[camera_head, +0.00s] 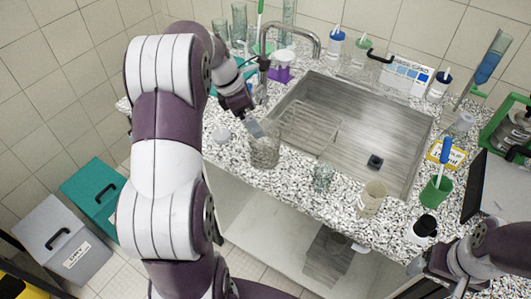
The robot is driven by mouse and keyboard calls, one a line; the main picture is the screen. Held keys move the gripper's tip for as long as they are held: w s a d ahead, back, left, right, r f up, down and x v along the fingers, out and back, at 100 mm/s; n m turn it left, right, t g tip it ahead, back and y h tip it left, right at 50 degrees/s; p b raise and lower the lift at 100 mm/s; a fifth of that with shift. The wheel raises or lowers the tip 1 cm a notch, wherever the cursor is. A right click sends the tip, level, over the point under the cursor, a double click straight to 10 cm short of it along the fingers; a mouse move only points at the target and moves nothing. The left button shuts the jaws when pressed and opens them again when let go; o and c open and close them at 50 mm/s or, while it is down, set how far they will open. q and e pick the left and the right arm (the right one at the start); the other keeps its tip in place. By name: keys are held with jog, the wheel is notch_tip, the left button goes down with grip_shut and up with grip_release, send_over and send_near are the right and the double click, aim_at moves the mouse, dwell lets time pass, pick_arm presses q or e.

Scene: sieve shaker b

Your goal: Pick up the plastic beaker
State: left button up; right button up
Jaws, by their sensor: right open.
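A beige, cloudy beaker with a marked side (371,199), which looks like the plastic beaker, stands upright on the speckled counter at the front edge of the sink. My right gripper (416,266) is at the lower right, open and apart from this beaker, below and to the right of it. My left gripper (254,127) is at the left of the sink, its tip at the rim of a clear glass-like beaker (265,153). Whether its jaws are open or shut is unclear. A smaller clear beaker (322,177) stands between the two beakers.
The steel sink (400,150) has a rack (308,122) inside. A green cup with a blue-handled brush (435,191) and a dark-capped white bottle (423,229) stand right of the beige beaker. A dark screen (475,187) is at the right. Bottles line the back.

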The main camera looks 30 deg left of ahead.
aim_at(267, 137)
pick_arm(q)
jog(key=x, duration=0.2)
jog(key=d+x, duration=0.1)
jog(key=x, duration=0.1)
jog(key=shift+w+d+f+p, duration=0.1)
jog(key=shift+w+f+p, duration=0.1)
jog(key=shift+p, duration=0.1)
jog(key=x, duration=0.5)
jog(key=shift+s+a+f+p, duration=0.15)
jog(key=shift+s+a+p, duration=0.05)
jog(key=shift+a+p, duration=0.2)
jog(key=shift+w+d+f, duration=0.1)
jog(key=shift+d, duration=0.1)
jog(key=shift+a, duration=0.1)
jog(key=c, duration=0.8)
pick_arm(e)
jog(key=shift+d+r, duration=0.3)
jog(key=shift+r, duration=0.05)
pick_arm(q)
jog(key=shift+o, duration=0.2)
